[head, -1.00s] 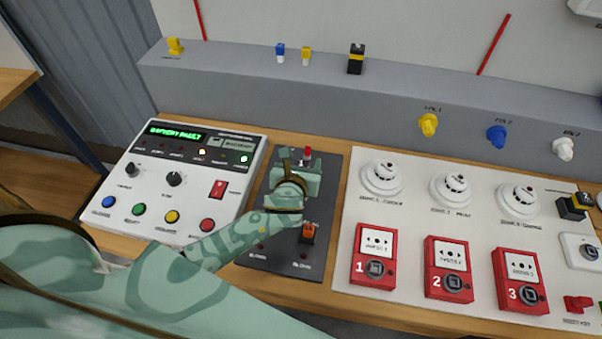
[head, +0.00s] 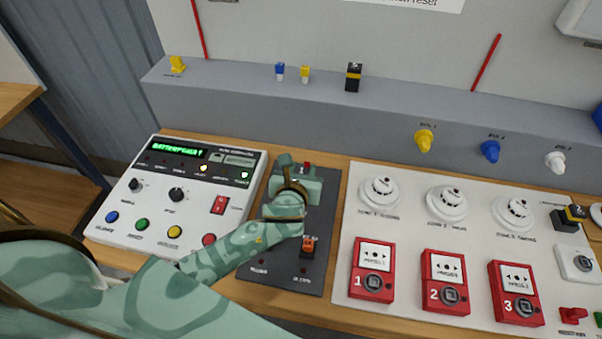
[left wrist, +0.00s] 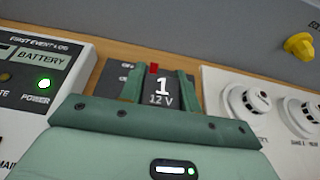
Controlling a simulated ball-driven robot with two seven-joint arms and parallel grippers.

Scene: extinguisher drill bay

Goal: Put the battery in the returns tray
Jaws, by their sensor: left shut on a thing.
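My left gripper (head: 298,185) is over the upper part of a dark panel (head: 285,265), pointing away from me. In the left wrist view its two green fingers are shut on a dark block marked "1 12 V", the battery (left wrist: 158,93). Its lower part is hidden, so I cannot tell whether it still sits in the panel. A red switch (head: 307,165) shows just beyond the fingers. My right gripper is not in view. I cannot make out a returns tray in these frames.
A white control panel (head: 135,220) with a green-lit display stands close left. A white board (head: 400,215) with detectors and red call points (head: 373,272) lies right. Behind is a grey ledge (head: 230,100) with small plugs and a black-and-yellow block (head: 353,77).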

